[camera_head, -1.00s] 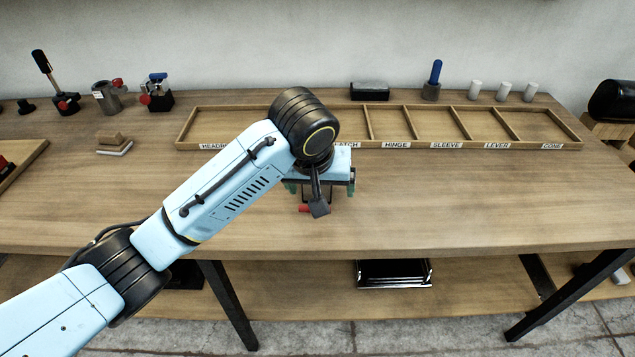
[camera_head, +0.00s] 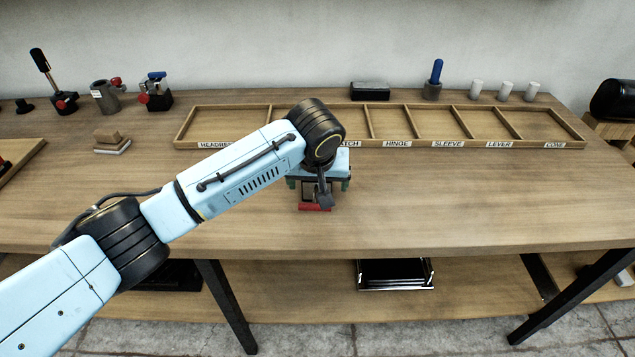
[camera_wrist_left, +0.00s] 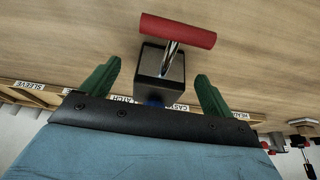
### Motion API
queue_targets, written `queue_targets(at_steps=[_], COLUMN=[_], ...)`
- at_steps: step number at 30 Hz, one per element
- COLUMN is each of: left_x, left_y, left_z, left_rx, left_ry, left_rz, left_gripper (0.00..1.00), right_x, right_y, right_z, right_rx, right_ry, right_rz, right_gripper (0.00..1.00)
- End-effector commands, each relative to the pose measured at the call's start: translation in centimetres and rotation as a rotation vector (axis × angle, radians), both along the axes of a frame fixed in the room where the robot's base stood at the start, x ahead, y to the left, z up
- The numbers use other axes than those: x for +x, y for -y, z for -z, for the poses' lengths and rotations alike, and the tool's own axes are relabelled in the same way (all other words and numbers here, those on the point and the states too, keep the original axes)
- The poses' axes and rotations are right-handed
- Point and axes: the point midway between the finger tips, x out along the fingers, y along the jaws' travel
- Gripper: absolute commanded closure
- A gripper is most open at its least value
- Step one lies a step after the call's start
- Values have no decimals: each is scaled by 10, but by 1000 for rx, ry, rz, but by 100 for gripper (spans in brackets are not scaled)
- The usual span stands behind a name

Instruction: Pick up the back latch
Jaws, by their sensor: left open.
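The back latch appears to be the part with a red cylindrical handle (camera_wrist_left: 178,30), a shiny metal stem and a dark square block (camera_wrist_left: 152,66). It is on the table. In the head view its red handle (camera_head: 313,208) shows just below my left gripper (camera_head: 319,185), and my wrist hides much of the rest. In the left wrist view my left gripper (camera_wrist_left: 159,69) is open, with one green finger on each side of the block. Gaps show between the fingers and the block. My right gripper is not in view.
A wooden divided tray (camera_head: 576,140) with labelled compartments lies behind the latch, partly hidden by my arm. Clamp-like tools (camera_head: 155,97) stand at the back left. A blue-topped part (camera_head: 434,80) and white cylinders (camera_head: 506,90) stand at the back. The front right of the table is clear.

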Motion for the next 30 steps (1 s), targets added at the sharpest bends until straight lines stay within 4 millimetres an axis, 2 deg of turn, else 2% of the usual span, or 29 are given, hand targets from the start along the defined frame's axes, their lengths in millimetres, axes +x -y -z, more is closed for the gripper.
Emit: queue_targets(at_steps=[1, 6, 16, 30], left_x=[3, 12, 14, 14], left_y=[-3, -3, -2, -2], left_z=[11, 31, 36, 36], left_rx=[3, 2, 1, 0], left_ry=[-2, -2, 0, -1], left_rz=[-2, -2, 1, 0], left_gripper=[13, 13, 14, 76], right_x=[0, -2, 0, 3], right_y=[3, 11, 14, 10], right_z=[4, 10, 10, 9], right_rx=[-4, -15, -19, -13], right_ry=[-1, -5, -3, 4], right_rz=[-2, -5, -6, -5], right_gripper=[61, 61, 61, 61])
